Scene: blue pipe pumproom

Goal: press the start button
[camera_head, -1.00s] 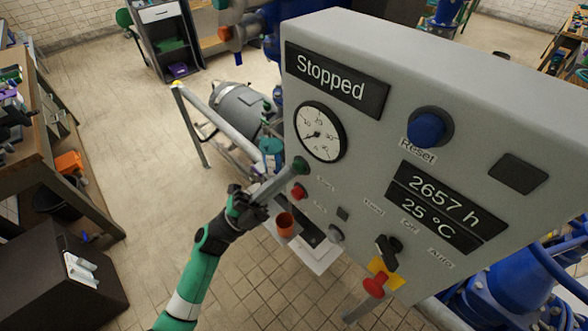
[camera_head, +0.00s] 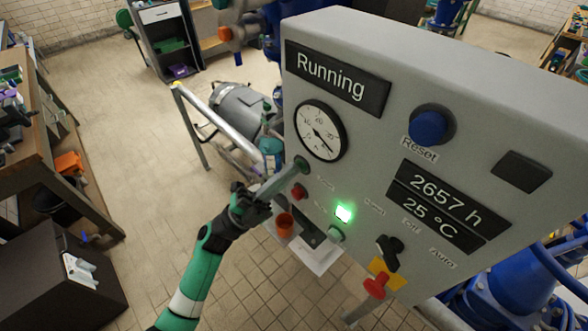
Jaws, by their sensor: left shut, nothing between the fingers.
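The grey control panel (camera_head: 455,95) fills the right half. Its top display (camera_head: 332,78) reads "Running". The green start button (camera_head: 302,163) sits on its left side, below the round gauge (camera_head: 320,132). The red button (camera_head: 298,192) is just below it. My left gripper (camera_head: 293,171) is shut and empty, with its fingertips at the green button; they look in contact, but I cannot tell whether the button is pushed in. A small lamp (camera_head: 344,212) glows bright green. My right gripper is not in view.
The panel also carries a blue Reset button (camera_head: 429,127), a black selector knob (camera_head: 389,250) and a red emergency stop (camera_head: 376,285) on yellow. A railing (camera_head: 222,125) and a grey motor (camera_head: 240,106) stand behind.

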